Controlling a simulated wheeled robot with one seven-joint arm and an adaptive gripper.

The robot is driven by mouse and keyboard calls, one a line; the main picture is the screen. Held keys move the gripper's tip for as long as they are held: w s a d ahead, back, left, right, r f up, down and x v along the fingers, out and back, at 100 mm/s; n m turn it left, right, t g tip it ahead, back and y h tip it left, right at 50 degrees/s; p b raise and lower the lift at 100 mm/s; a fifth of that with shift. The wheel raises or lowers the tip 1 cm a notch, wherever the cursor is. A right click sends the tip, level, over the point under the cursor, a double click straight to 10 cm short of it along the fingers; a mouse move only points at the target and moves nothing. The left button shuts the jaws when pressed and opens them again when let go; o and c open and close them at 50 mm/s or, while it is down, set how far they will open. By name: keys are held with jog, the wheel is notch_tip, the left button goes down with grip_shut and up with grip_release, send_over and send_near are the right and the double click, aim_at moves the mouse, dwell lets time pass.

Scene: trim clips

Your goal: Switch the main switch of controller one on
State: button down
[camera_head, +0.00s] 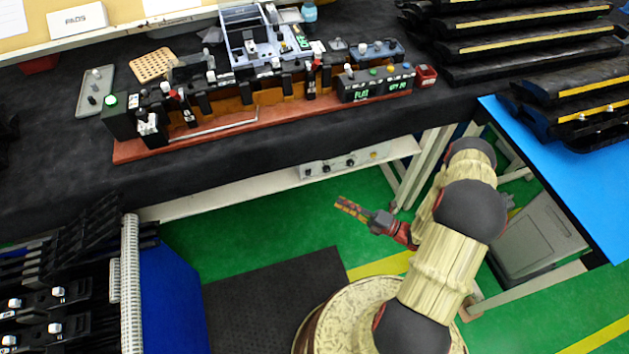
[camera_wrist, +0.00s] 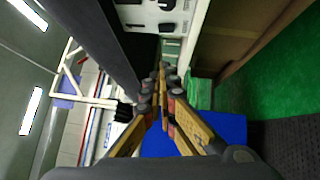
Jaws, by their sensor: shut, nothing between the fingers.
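A pale control panel (camera_head: 345,165) with dark knobs and a small yellowish part is set under the front edge of the black bench. In the wrist view a white panel (camera_wrist: 150,14) with black knobs or switches shows at the top, beyond the fingertips. I cannot read any label, so I cannot tell which part is controller one's main switch or its position. My gripper (camera_head: 342,204) is shut and empty, below the panel and apart from it, over the green floor. Its yellow-and-black fingers (camera_wrist: 162,70) come together in the wrist view.
The black bench (camera_head: 235,165) carries a red-brown fixture base (camera_head: 128,151) with clips and a box with green displays (camera_head: 376,86). Black racks (camera_head: 530,45) and a blue table (camera_head: 590,185) stand right, a grey bin (camera_head: 535,240) below. A blue-sided rack (camera_head: 172,300) stands left.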

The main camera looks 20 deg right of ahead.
aim_at(308, 173)
jog(key=shift+w, duration=0.1)
jog(key=w+d+b+x, duration=0.1)
jog(key=b+x, duration=0.3)
jog(key=x, duration=0.8)
jog(key=shift+w+d+r, duration=0.15)
jog(key=shift+w+r, duration=0.05)
jog(key=shift+w, duration=0.5)
jog(key=shift+r, duration=0.1)
jog(key=shift+w+r+m+g+h+p, duration=0.15)
jog(key=shift+w+m+g+h+p, duration=0.2)
jog(key=shift+p, duration=0.65)
jog(key=shift+s, duration=0.1)
